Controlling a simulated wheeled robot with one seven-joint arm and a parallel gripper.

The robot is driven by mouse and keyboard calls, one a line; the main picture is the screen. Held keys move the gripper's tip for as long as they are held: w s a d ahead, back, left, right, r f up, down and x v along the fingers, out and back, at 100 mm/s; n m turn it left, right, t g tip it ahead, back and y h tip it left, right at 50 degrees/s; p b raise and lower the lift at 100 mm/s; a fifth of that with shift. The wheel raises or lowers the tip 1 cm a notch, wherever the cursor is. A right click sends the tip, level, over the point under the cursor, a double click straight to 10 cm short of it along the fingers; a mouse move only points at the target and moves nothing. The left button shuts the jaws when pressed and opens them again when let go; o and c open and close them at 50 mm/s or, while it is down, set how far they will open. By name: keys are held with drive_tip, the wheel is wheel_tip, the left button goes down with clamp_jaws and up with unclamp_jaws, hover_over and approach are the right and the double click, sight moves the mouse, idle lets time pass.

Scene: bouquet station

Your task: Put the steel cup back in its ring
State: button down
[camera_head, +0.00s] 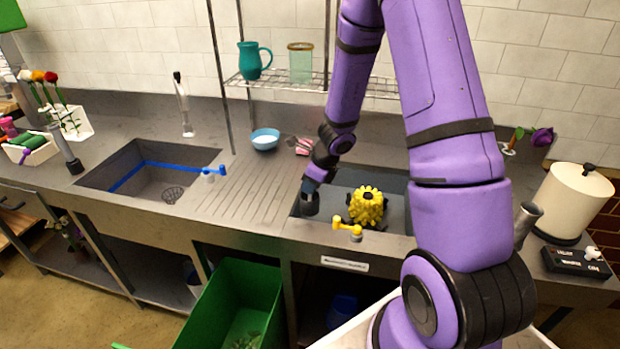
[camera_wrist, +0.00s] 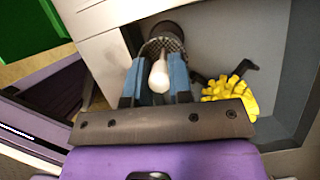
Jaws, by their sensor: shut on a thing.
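My gripper (camera_wrist: 160,80) is shut on the white knob (camera_wrist: 158,78) of what looks like the steel cup (camera_wrist: 152,47), a small mesh cup. Both blue fingers flank the knob. A dark round opening (camera_wrist: 170,29) lies just beyond the cup, apparently the ring in the basin floor. I cannot tell whether the cup touches it or is seated. In the head view my gripper (camera_head: 310,198) points down into the left end of the right sink (camera_head: 396,220). The cup and ring are hidden there.
A spiky yellow object (camera_head: 367,205) sits in the right sink, close to my gripper's right; it shows in the wrist view (camera_wrist: 230,98). A yellow tap (camera_head: 348,230) stands at the front rim. A blue bowl (camera_head: 265,139) stands behind the drainboard. The drainboard (camera_head: 245,190) is clear.

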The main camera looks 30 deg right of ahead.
sight(310, 209)
drive_tip(key=shift+f, duration=3.7)
drive_tip(key=shift+f, duration=1.35)
drive_tip(key=c, duration=0.9)
unclamp_jaws()
drive_tip(key=shift+c, duration=0.2)
drive_tip(key=shift+r, duration=0.1)
drive_tip(key=v, duration=1)
drive_tip(key=shift+r, duration=0.35)
